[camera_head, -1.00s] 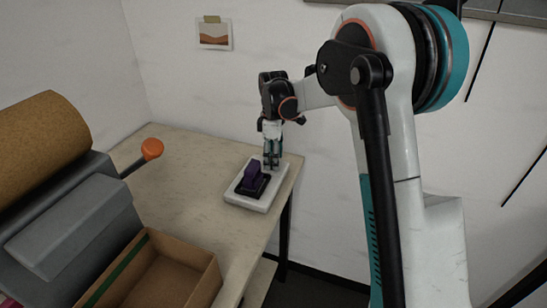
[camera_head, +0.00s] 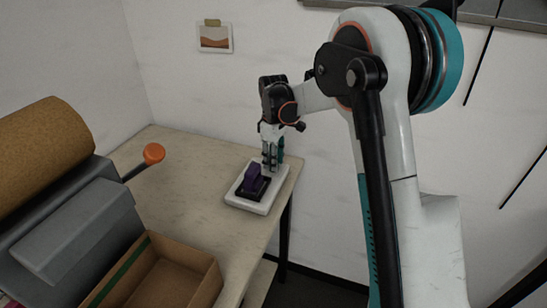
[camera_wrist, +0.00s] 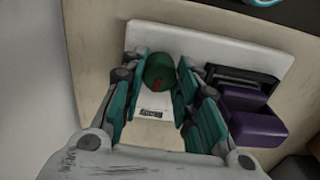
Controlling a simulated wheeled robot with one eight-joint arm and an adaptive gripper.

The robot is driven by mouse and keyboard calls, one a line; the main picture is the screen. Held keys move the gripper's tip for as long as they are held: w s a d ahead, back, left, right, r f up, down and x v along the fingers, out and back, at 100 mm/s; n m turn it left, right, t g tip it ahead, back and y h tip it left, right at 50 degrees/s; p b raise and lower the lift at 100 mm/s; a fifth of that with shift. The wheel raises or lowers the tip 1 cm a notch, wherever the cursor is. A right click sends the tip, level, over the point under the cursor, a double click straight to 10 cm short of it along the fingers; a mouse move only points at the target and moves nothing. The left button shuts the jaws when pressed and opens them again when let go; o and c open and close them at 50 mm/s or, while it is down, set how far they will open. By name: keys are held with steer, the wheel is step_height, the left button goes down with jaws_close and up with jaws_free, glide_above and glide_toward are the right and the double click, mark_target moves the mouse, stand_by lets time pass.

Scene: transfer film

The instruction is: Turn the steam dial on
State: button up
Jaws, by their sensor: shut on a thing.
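The steam dial (camera_wrist: 160,72) is a round dark green knob with a red mark, on a white base plate (camera_wrist: 215,48). In the head view the plate (camera_head: 240,201) lies near the table's right corner, and the dial is hidden by my gripper. My gripper (camera_head: 272,160) points down over the plate's far end. In the wrist view its teal fingers stand on both sides of the dial, shut on it. A small printed label (camera_wrist: 151,113) shows on the plate between the fingers.
A purple block (camera_head: 255,178) in a dark holder sits on the same plate, close beside my gripper. A grey machine with a brown roll (camera_head: 40,147), an orange-knobbed lever (camera_head: 153,153) and an open cardboard box (camera_head: 210,283) stand left. The table (camera_head: 190,160) between is bare.

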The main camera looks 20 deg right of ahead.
steer(key=m+p, duration=0.1)
steer(key=m, duration=0.2)
steer(key=shift+m, duration=0.4)
steer(key=m+p, duration=0.1)
steer(key=m, duration=0.2)
steer(key=shift+m, duration=0.3)
steer(key=m, duration=0.3)
steer(key=shift+m+p, duration=0.3)
steer(key=shift+m, duration=2)
steer(key=o, duration=1.1)
steer(key=shift+c, duration=0.2)
